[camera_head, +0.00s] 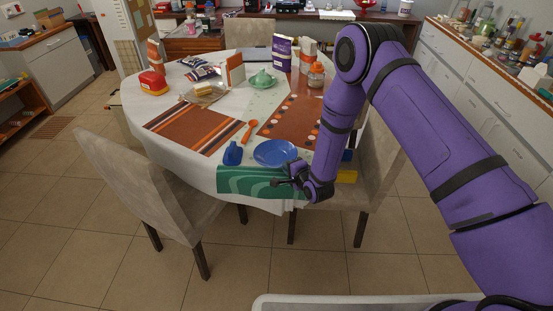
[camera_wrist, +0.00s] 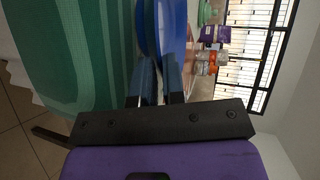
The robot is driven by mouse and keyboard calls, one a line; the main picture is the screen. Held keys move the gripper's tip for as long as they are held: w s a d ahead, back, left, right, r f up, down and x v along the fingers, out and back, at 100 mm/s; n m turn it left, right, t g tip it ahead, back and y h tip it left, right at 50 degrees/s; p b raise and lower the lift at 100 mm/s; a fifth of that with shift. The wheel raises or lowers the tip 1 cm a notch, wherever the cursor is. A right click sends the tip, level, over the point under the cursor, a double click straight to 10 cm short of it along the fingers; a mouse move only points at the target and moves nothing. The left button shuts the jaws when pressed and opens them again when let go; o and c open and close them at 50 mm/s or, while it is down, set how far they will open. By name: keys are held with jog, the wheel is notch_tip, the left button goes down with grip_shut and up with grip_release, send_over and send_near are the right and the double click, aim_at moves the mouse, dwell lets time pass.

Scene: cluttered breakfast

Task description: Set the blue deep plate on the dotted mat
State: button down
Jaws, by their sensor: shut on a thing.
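The blue deep plate (camera_head: 274,152) is at the front edge of the round table, partly over the green mat. My gripper (camera_head: 287,176) is at its near rim and is shut on it. In the wrist view the plate (camera_wrist: 174,32) shows edge-on, reaching up from between the fingers (camera_wrist: 158,88). Whether the plate touches the table cannot be told. The dotted mat (camera_head: 298,113), brown with pale and orange dots along its edge, lies just behind the plate. Its right side is partly hidden by my arm.
A blue object (camera_head: 233,154) and an orange spoon (camera_head: 250,131) lie left of the plate. A striped mat (camera_head: 190,123) lies further left. Chairs (camera_head: 137,185) flank the table front.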

jog(key=shift+r, duration=1.5)
dwell(0.4)
